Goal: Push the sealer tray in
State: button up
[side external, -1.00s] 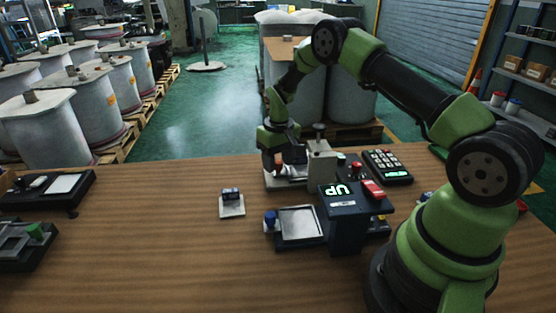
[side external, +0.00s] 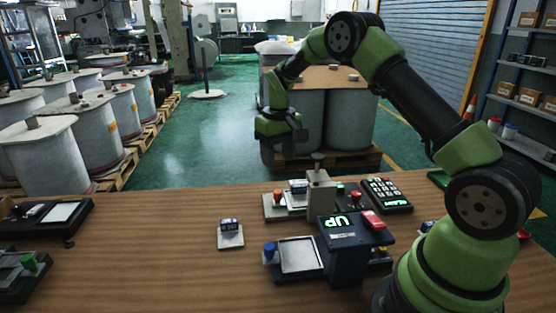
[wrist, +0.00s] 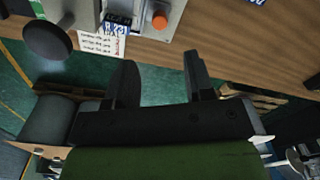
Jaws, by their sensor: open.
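Two trays could be the sealer's; no readable label tells me which. One, with an orange knob (side external: 277,196), sits at the left of the grey press (side external: 320,191) and carries a blue-and-white piece on a white card (side external: 296,202). The knob also shows in the wrist view (wrist: 160,19). The other tray (side external: 299,256) is framed, has a blue knob (side external: 269,250), and sticks out left of the dark "UP" unit (side external: 345,240). My gripper (wrist: 160,62) is open and empty, raised beyond the table's far edge, apart from both trays.
A small stand with a blue-and-white piece (side external: 230,235) is left of the framed tray. A keypad (side external: 386,193) lies right of the press. Dark fixtures stand at the table's left.

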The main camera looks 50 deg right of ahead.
aim_at(274, 203)
jog(key=shift+c, duration=0.3)
